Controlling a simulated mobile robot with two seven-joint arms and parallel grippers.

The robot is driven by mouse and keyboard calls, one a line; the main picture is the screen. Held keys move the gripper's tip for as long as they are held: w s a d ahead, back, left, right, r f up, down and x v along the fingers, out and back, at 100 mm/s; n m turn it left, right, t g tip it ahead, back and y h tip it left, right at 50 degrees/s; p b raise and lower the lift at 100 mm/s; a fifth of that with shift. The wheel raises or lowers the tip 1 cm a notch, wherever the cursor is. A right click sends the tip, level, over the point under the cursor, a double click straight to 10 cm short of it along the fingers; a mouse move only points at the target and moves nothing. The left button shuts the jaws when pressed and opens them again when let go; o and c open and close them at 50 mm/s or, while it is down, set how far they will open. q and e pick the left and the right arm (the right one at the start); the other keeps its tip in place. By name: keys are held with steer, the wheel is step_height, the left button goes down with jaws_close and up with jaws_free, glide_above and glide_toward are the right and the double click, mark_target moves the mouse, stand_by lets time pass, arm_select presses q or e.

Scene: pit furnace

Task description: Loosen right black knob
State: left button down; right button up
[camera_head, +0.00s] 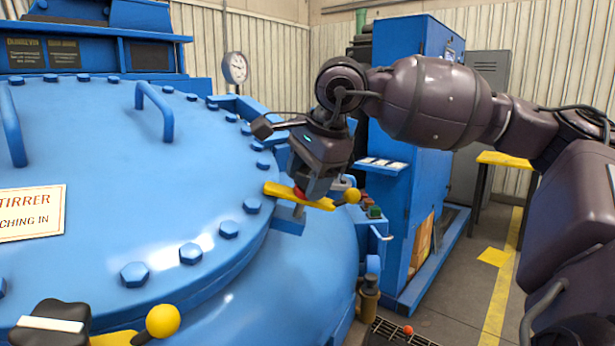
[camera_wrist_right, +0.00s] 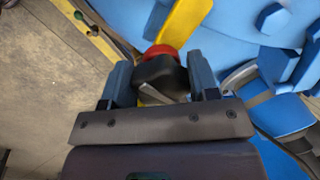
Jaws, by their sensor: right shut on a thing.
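The right black knob (camera_wrist_right: 160,74) sits between the two fingers of my right gripper (camera_wrist_right: 160,82) in the right wrist view, with a red part (camera_wrist_right: 161,51) just beyond it. The gripper is shut on the knob. In the head view my right gripper (camera_head: 303,188) comes down onto a yellow clamp lever (camera_head: 322,204) at the lid's right rim and hides most of the knob. The lever ends in a yellow ball (camera_head: 352,195). Another black knob (camera_head: 60,315) with a white stripe sits at the bottom left. My left gripper is not in view.
The big blue furnace lid (camera_head: 130,190) with several rim bolts fills the left. A blue cabinet (camera_head: 412,150) stands behind my right arm. A dial gauge (camera_head: 235,67) is at the back. Floor with yellow lines (camera_head: 495,258) lies at right.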

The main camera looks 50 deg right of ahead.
steer(key=o, duration=0.9)
steer(key=shift+r, duration=0.1)
steer(key=p+v, duration=0.2)
steer(key=v, duration=0.8)
steer(key=shift+s+r, duration=0.15)
steer(key=shift+r, duration=0.15)
